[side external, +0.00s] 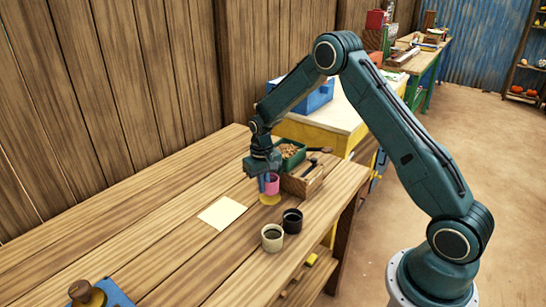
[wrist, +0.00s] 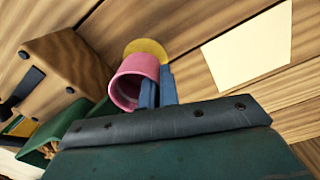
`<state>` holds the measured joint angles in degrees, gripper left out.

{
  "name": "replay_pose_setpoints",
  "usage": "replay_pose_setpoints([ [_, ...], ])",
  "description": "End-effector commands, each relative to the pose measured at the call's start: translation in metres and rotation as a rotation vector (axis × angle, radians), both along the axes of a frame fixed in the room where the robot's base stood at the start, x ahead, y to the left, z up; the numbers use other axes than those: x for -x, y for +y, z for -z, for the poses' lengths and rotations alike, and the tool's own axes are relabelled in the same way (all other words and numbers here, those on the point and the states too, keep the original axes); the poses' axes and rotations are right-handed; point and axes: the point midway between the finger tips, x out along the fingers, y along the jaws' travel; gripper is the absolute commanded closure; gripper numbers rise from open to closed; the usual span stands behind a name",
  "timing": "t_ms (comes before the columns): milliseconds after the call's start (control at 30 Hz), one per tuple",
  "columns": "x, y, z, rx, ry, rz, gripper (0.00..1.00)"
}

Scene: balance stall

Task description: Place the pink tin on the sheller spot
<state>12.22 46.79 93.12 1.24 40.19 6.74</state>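The pink tin (side external: 273,184) is at my gripper (side external: 265,187), above the back part of a yellow round spot (side external: 269,200) on the wooden table. In the wrist view the tin (wrist: 140,68) has its open mouth towards the camera. The two blue fingers of my gripper (wrist: 159,85) are close together at the tin's rim, seemingly pinching its wall. The yellow spot (wrist: 148,46) shows just beyond the tin's base. I cannot tell whether the base touches the spot. No label tells which thing is the sheller spot.
A wooden box (side external: 301,182) stands close right of the tin, with a green crate (side external: 290,156) of brown bits behind it. A black cup (side external: 292,221) and a cream cup (side external: 272,238) stand in front. A pale yellow sheet (side external: 222,213) lies left; the table beyond is clear.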

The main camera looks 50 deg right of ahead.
Motion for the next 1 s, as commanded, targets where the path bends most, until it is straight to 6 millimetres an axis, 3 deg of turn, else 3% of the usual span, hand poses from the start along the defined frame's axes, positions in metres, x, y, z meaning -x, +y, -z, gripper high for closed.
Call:
replay_pose_setpoints([
  [333,0.000,0.000,0.025,0.000,0.000,0.000,1.00],
  [833,0.000,0.000,0.031,0.000,0.001,0.000,1.00],
  [933,0.000,0.000,0.031,0.000,0.000,0.000,0.77],
  [1000,0.000,0.000,0.031,0.000,0.000,0.000,0.75],
])
